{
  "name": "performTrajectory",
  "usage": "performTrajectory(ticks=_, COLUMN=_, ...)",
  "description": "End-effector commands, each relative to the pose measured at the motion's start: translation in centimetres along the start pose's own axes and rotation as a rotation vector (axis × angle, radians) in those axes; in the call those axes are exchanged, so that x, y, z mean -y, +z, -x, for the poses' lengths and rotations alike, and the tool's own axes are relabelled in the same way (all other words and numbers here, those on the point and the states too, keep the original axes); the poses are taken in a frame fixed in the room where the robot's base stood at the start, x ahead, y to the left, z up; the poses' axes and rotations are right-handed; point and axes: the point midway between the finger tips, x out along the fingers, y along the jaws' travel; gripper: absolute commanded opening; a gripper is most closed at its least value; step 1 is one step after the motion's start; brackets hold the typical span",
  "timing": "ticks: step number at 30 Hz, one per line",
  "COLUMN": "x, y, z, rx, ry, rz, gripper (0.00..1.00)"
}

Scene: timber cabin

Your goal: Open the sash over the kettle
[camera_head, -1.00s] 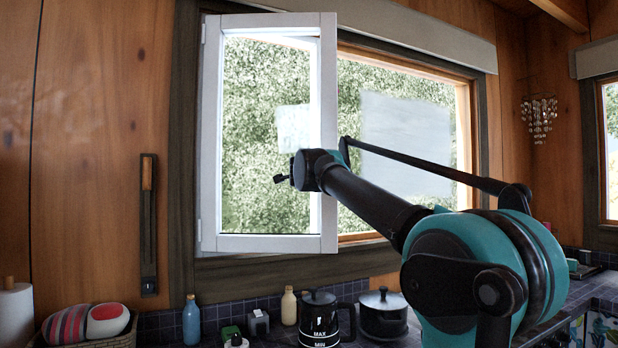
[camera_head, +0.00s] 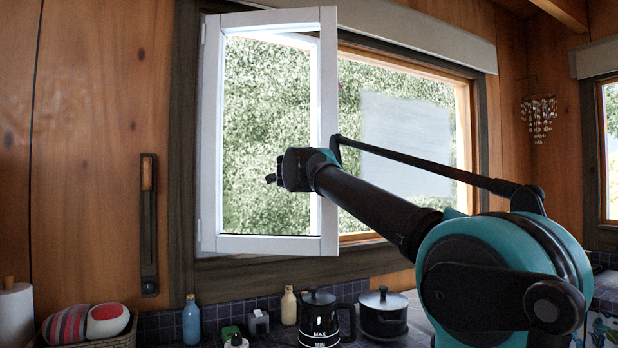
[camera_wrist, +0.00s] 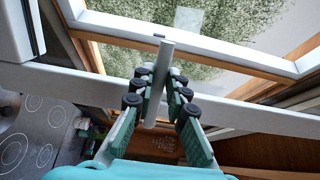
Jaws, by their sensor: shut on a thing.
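The white-framed sash (camera_head: 329,130) stands swung out from the window opening, with its hinges on the left. Its free right edge is towards the room. A pale bar-shaped handle (camera_wrist: 157,95) shows in the wrist view. My gripper (camera_wrist: 162,88) has its green fingers shut around this handle, one on each side. In the head view my gripper (camera_head: 271,178) is small and dark in front of the sash's glass, and the handle cannot be made out there. The black kettle (camera_head: 319,318), marked MAX and MIN, stands on the counter below the sash.
A dark pot (camera_head: 383,315) stands right of the kettle. A blue bottle (camera_head: 191,322), a cream bottle (camera_head: 289,307) and small items stand to its left. A basket (camera_head: 122,339) is at lower left. A cooktop (camera_wrist: 35,140) lies below in the wrist view.

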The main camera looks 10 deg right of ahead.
Motion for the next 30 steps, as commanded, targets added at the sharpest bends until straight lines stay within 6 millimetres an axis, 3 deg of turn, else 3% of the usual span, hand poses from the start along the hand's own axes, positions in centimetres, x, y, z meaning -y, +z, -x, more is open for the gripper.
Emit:
performTrajectory(ticks=18, x=0.0, y=0.8, z=3.1, rx=-0.076, ry=0.000, rz=0.000, gripper=0.00)
performTrajectory(ticks=29, x=0.0, y=0.8, z=3.4, rx=-0.088, ry=0.000, rz=0.000, gripper=0.00)
performTrajectory(ticks=30, x=0.0, y=0.8, z=3.4, rx=-0.088, ry=0.000, rz=0.000, gripper=0.18)
